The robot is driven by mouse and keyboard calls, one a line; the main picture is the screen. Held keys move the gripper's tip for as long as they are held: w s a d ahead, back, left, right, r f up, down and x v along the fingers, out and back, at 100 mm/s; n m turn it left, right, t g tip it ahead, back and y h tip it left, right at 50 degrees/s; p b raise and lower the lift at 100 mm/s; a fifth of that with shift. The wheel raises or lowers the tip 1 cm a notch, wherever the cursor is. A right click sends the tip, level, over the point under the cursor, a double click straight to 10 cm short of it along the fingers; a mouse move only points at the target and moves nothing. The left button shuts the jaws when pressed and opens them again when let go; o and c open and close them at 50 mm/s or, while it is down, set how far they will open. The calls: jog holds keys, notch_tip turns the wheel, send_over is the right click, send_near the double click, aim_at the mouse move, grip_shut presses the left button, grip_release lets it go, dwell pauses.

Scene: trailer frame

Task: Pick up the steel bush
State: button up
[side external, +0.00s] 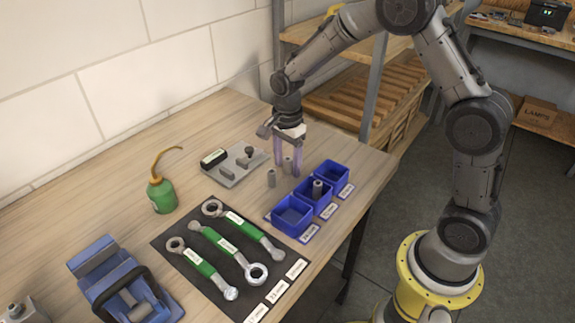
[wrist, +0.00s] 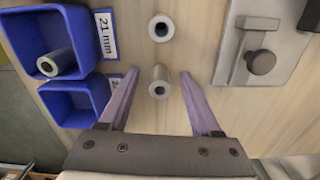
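One grey steel bush (side external: 287,166) stands upright on the bench between my finger tips; it also shows in the wrist view (wrist: 158,83). My gripper (side external: 288,171) is open around it, with a gap visible on both sides in the wrist view (wrist: 159,73). A second bush (side external: 271,178) stands free on the bench, beyond the fingertips in the wrist view (wrist: 161,28). A third bush (side external: 317,188) is in the middle blue bin (side external: 328,207), and shows in the wrist view (wrist: 57,63). I cannot tell how close the fingertips are to the bench.
Blue bins stand to the right, including a front one (side external: 292,216) and a back one (side external: 332,174). A green oil can (side external: 161,196) stands farther left.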

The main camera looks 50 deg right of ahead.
grip_shut()
jog(key=shift+r, duration=0.15)
